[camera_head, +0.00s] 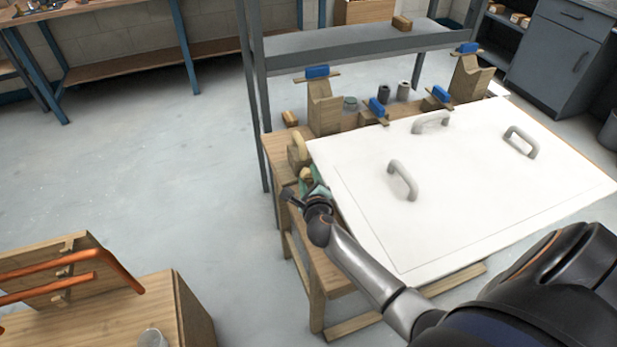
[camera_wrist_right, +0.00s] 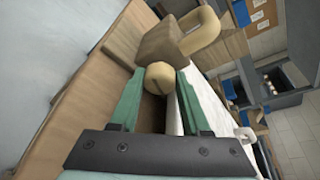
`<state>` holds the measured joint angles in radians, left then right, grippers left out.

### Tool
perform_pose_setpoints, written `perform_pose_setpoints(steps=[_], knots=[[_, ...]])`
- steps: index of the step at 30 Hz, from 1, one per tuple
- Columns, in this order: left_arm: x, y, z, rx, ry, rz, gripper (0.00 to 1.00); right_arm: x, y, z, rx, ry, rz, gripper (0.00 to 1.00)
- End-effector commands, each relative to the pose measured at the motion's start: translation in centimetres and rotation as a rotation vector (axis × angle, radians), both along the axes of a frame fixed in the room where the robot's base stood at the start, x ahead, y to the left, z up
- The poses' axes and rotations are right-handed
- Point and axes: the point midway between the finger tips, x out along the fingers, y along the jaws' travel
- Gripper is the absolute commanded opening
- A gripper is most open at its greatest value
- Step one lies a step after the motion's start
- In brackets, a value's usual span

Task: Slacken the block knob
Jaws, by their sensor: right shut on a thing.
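The block (camera_wrist_right: 170,44) is brown wood and sits at the edge of the wooden table, with a pale curved piece (camera_wrist_right: 209,26) on it. The block also shows in the head view (camera_head: 298,152), left of the white panel. The knob (camera_wrist_right: 159,75) is pale, round and slotted, on the near face of the block. My right gripper (camera_head: 314,187) has reached the table's left edge. Its green fingers are shut on the knob in the right wrist view, one on either side. My left gripper is not in view.
A large white panel (camera_head: 450,205) with grey handles covers most of the table, close beside my right gripper. Wooden supports with blue-topped clamps (camera_head: 318,72) stand behind it. A wooden stand with copper pipes (camera_head: 70,262) is at lower left. Open floor lies left of the table.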

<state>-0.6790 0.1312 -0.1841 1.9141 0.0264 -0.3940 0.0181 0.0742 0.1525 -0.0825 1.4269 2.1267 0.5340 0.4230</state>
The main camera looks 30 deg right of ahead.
Motion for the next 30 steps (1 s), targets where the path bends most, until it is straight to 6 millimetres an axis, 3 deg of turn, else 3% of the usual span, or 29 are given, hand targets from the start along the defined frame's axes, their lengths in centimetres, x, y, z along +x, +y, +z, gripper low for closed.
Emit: perform_pose_setpoints(steps=[5, 16, 26, 27, 30], knots=[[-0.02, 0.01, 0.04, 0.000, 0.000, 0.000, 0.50, -0.03, 0.06, -0.07, -0.019, 0.006, 0.000, 0.00], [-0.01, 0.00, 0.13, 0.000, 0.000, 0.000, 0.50, -0.02, 0.12, -0.22, -0.252, 0.064, 0.000, 0.00], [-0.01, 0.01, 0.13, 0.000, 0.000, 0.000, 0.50, -0.03, 0.13, -0.19, -0.272, 0.068, 0.001, 0.00], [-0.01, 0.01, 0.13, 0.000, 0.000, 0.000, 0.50, -0.04, 0.12, -0.20, -0.272, 0.068, 0.001, 0.49], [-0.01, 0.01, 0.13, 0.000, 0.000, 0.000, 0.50, -0.03, 0.12, -0.18, -0.271, 0.067, 0.000, 0.60]])
